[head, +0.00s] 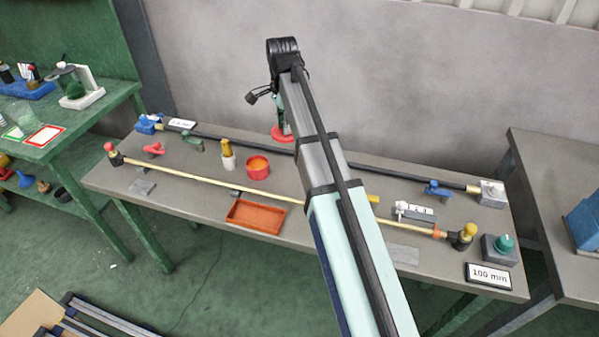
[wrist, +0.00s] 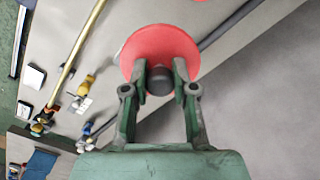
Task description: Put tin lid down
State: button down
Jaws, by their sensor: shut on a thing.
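The tin lid is a round red disc with a dark knob; it fills the top middle of the wrist view (wrist: 158,42). My gripper (wrist: 160,78) is shut on the knob, one finger on each side. In the head view the lid (head: 281,135) shows below my gripper (head: 286,122), toward the back of the grey bench. I cannot tell whether it touches the bench. The open red tin (head: 258,170), orange inside, stands nearer the front, to the left of the lid.
A dark rod (head: 350,163) runs along the back of the bench and a brass rod (head: 190,177) along the front. A white pot with a yellow top (head: 227,156) stands left of the tin. An orange tray (head: 256,216) lies at the front edge.

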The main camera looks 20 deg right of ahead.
aim_at(288, 180)
jog(key=f+p, duration=0.2)
jog(key=f, duration=0.8)
jog(key=f+p, duration=0.1)
jog(key=f, duration=0.9)
jog(key=shift+s+d+f+p, duration=0.1)
jog(key=shift+s+d+p, duration=0.1)
jog(key=shift+p, duration=0.15)
jog(key=shift+f, duration=0.15)
jog(key=c, duration=0.9)
grip_release()
jog(key=shift+c, duration=0.2)
notch_tip(288, 180, up, 12)
jog(key=b, duration=0.3)
jog(key=shift+r, duration=0.2)
